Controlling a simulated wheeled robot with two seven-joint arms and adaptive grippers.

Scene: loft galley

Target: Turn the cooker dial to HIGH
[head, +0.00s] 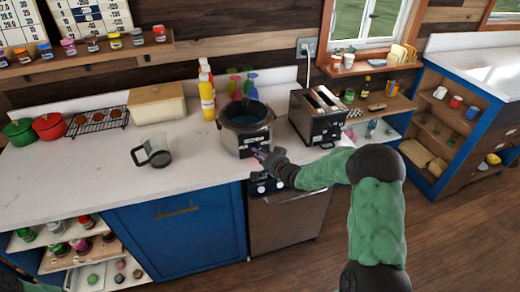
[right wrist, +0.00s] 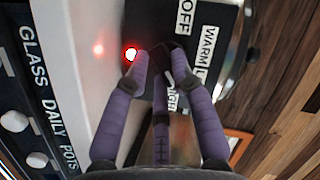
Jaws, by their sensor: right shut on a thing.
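The cooker (head: 245,138) is a silver and black round pot with its lid off, standing on the white counter. My right gripper (head: 262,153) is at its front panel. In the right wrist view the purple fingers of this gripper (right wrist: 162,56) are closed around the dark dial (right wrist: 179,62). The labels OFF (right wrist: 185,17), WARM (right wrist: 208,43) and HIGH (right wrist: 172,98) show around it; another label is partly cut off. A red light (right wrist: 130,54) glows on the panel. My left gripper is out of view.
A toaster (head: 318,115) stands close to the right of the cooker. A glass jug (head: 153,151) stands to the left, and bottles (head: 207,95) stand behind. Below is an oven front (head: 288,220) with knobs. The counter's left front is clear.

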